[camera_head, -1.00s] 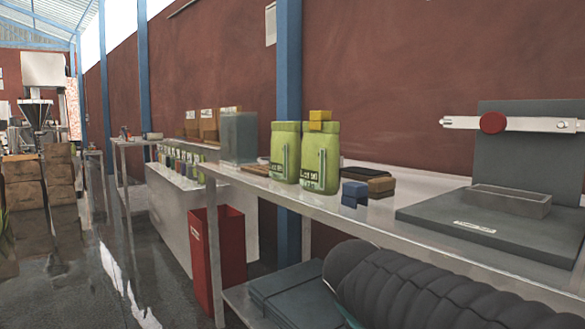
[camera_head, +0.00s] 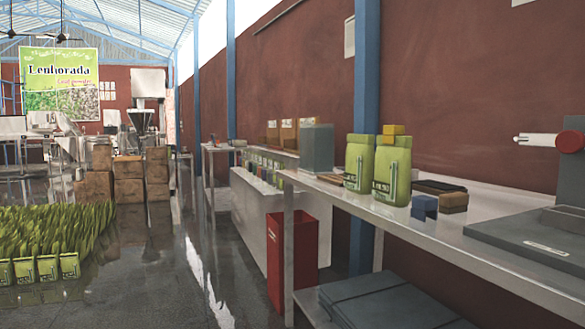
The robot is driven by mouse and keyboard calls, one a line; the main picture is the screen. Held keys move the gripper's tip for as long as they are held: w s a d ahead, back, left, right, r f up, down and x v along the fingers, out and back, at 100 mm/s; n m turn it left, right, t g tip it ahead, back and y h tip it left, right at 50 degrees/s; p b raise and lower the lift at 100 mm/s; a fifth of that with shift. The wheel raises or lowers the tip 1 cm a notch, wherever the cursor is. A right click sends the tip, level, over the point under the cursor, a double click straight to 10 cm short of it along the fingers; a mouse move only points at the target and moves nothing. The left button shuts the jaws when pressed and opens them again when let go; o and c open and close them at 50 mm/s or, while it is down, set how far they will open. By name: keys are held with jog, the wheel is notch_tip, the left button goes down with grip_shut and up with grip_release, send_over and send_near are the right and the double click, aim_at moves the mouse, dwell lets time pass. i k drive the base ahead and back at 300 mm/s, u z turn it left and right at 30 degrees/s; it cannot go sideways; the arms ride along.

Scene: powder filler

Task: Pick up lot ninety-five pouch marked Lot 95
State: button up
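Two green pouches stand upright side by side on the metal table (camera_head: 480,228) at the right. The left pouch (camera_head: 358,163) has a label too small to read surely. The right pouch (camera_head: 392,172) has a similar label, and a yellow block (camera_head: 393,130) shows at its top. My gripper is not in view.
A blue clip-like block (camera_head: 424,208) and a dark brush-like block (camera_head: 453,201) lie beside the pouches. A grey sealing device (camera_head: 540,240) sits at the right. A red bin (camera_head: 292,262) stands below the table's left end. The wet floor aisle (camera_head: 165,270) is open at centre left.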

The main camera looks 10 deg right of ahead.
aim_at(359, 163)
jog(key=u, duration=0.75)
jog(key=i, duration=4.65)
jog(key=z, duration=4.05)
